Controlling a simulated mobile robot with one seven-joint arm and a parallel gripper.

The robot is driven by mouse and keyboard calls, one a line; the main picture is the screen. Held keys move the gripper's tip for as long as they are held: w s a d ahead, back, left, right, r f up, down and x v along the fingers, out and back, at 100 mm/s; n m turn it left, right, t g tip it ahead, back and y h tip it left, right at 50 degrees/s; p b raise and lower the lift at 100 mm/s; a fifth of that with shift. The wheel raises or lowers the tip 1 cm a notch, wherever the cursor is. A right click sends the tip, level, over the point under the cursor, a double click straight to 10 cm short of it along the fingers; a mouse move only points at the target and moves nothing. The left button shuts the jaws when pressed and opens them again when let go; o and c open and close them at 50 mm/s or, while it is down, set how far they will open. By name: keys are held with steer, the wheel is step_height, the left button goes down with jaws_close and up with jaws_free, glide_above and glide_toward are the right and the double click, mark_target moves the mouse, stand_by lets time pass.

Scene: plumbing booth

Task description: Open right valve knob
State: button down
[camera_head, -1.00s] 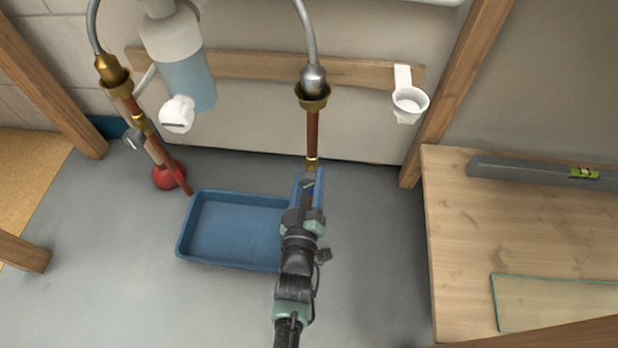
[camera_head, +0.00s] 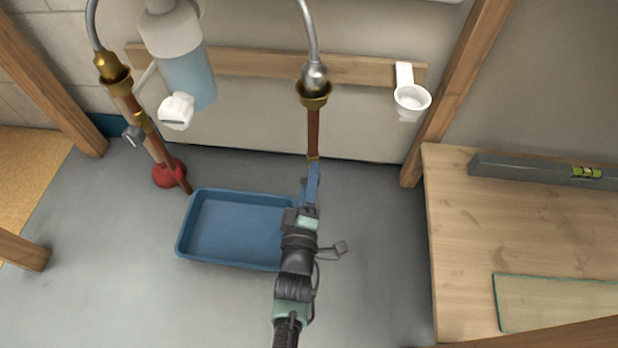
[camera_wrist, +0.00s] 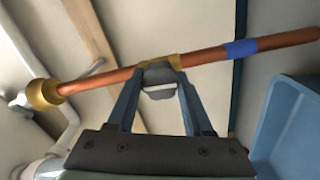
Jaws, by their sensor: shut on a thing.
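The right copper pipe (camera_head: 313,130) hangs below a brass fitting under a grey hose. It crosses the wrist view at a slant (camera_wrist: 110,79). The right valve knob (camera_wrist: 159,76), a small grey piece with a pale front edge, sits at the brass valve body on this pipe. My gripper (camera_head: 313,176) is shut on the knob, with one blue finger on each side in the wrist view. In the head view the gripper is seen nearly edge-on and hides the knob.
A blue tray (camera_head: 184,232) lies on the floor left of my arm. The left pipe (camera_head: 155,148) has its own grey knob (camera_head: 133,136), with a red plunger cup (camera_head: 165,174) beside it. A wooden bench (camera_head: 480,230) with a level (camera_head: 530,170) stands at the right.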

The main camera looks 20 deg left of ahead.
stand_by(0.5)
steer(key=shift+c, duration=1.5)
jaws_free()
steer(key=shift+s, duration=0.1)
steer(key=p+v, duration=0.7)
steer(key=v, duration=0.5)
steer(key=shift+s+d, duration=0.2)
steer(key=shift+s, duration=0.2)
